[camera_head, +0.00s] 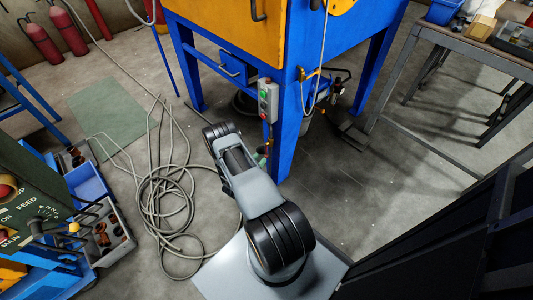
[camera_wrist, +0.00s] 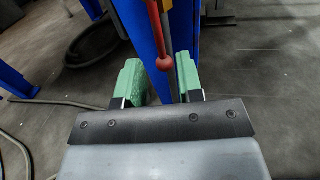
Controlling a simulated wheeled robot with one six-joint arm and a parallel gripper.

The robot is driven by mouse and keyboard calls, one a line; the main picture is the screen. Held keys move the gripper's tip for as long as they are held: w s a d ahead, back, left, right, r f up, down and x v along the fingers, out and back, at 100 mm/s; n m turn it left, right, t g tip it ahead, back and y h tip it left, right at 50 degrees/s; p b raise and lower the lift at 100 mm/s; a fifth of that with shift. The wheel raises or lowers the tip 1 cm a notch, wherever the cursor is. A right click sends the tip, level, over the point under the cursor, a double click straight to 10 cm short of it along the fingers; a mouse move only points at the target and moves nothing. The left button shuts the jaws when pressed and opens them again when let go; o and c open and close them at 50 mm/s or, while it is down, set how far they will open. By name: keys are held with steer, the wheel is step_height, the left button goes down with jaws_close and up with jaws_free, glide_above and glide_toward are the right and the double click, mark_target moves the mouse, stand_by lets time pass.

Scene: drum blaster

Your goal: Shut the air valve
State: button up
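A red lever with a round ball end (camera_wrist: 164,62) hangs in front of a blue leg in the wrist view. It looks like the air valve's handle, but the valve body is out of that frame. My gripper (camera_wrist: 159,72) is open, with its two green fingers apart. The ball end shows between the fingertips, with a gap on each side; whether it lies at finger depth is unclear. In the head view my gripper (camera_head: 262,156) is mostly hidden by my arm, close to the cabinet's front blue leg (camera_head: 288,130).
A grey button box (camera_head: 268,100) is on the leg above my gripper. The blue and orange cabinet (camera_head: 235,30) stands ahead. A coiled hose (camera_head: 165,200) lies on the floor at left, near a grey parts bin (camera_head: 105,232). A workbench (camera_head: 470,45) stands at right.

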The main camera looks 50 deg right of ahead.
mark_target(266, 154)
steer(key=shift+w+d+b, duration=0.2)
steer(key=shift+d+b, duration=0.1)
steer(key=shift+d, duration=1.15)
steer(key=shift+w+d+b, duration=0.15)
steer(key=shift+d+b, duration=0.1)
steer(key=shift+d, duration=1.2)
jaws_close()
